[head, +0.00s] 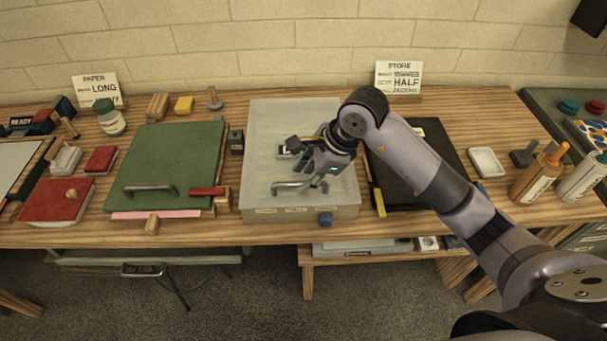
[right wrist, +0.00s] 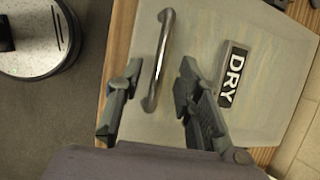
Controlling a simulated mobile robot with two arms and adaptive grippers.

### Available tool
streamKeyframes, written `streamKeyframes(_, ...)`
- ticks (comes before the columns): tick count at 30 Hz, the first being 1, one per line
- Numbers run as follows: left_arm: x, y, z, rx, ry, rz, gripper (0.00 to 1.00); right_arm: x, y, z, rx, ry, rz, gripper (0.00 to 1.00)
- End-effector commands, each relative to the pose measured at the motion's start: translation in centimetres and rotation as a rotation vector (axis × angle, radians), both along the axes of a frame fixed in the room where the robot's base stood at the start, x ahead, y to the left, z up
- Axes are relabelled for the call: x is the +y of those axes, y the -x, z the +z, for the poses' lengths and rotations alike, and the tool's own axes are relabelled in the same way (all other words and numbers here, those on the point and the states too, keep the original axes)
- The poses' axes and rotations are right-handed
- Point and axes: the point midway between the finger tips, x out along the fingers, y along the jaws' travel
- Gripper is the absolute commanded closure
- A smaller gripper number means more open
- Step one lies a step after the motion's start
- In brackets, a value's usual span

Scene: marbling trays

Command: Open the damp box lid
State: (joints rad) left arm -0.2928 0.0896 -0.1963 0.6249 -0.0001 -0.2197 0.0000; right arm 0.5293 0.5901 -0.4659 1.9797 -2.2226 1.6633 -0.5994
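The damp box (head: 262,125), pale and translucent, stands mid-table with its lid closed. A metal bar handle (head: 292,186) lies along the lid's front; it also shows in the right wrist view (right wrist: 160,62). A black "DRY" plate (right wrist: 232,75) sits on the lid beside the handle. My right gripper (head: 308,166) is over the lid, close above the handle. In the right wrist view its fingers (right wrist: 156,90) are open and empty, one on each side of the handle's line. Contact cannot be told. My left gripper is not in view.
Left of the box are a green board (head: 175,150) with its own handle and a red block (head: 208,191). A black tray (head: 440,150) lies right, partly behind my arm. Bottles (head: 535,180) stand far right. A blue knob (head: 326,219) is at the box front.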

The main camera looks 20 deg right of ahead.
Motion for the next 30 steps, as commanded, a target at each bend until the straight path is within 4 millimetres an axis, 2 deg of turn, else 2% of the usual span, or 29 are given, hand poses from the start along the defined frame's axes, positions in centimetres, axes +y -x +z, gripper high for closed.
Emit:
streamKeyframes(6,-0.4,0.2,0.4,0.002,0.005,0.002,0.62,0.6,-0.5,-1.5,-0.001,-0.001,0.0,0.68)
streamKeyframes(15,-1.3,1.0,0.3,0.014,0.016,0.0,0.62,0.6,-0.5,-1.7,-0.001,0.0,0.001,0.68)
streamKeyframes(30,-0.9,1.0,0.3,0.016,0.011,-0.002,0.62,0.6,-0.5,-1.7,-0.001,0.0,0.001,1.0)
